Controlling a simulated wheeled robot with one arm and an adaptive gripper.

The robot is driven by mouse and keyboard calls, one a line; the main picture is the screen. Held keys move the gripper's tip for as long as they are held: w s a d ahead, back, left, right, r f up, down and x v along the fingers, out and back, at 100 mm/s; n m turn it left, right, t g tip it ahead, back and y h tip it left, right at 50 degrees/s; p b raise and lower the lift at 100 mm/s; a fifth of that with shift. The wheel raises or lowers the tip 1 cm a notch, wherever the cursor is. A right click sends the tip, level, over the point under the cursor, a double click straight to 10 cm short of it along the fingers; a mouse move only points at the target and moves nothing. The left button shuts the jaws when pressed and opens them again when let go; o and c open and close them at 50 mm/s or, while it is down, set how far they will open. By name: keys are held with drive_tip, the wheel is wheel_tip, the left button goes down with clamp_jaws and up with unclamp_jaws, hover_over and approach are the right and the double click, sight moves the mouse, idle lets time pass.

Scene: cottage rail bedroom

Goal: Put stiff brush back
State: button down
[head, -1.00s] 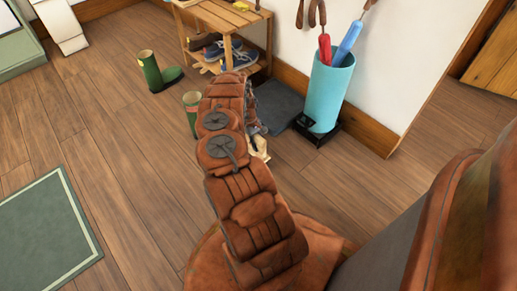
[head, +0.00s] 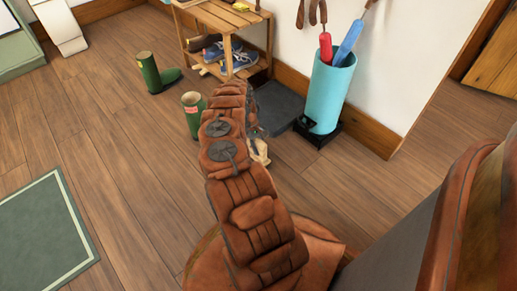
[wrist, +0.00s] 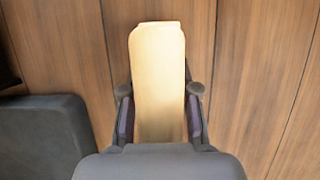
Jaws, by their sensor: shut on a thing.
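The stiff brush (wrist: 157,75) shows in the wrist view as a long pale wooden piece between the two fingers of my gripper (wrist: 160,108). My gripper is shut on it, and wooden floor lies behind it. No bristles are visible from this side. In the head view my arm hides most of the gripper; a small pale part of the brush (head: 260,152) shows beside the arm, over the floor.
A wooden shoe rack (head: 222,20) with shoes on its lower shelf stands at the back wall. A dark mat (head: 280,105) and a blue umbrella stand (head: 329,92) are to the right. Floor at left is clear up to a green rug (head: 40,235).

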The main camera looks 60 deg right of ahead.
drive_tip(key=c, duration=0.9)
unclamp_jaws()
drive_tip(key=shift+f, duration=0.1)
drive_tip(key=shift+o, duration=0.2)
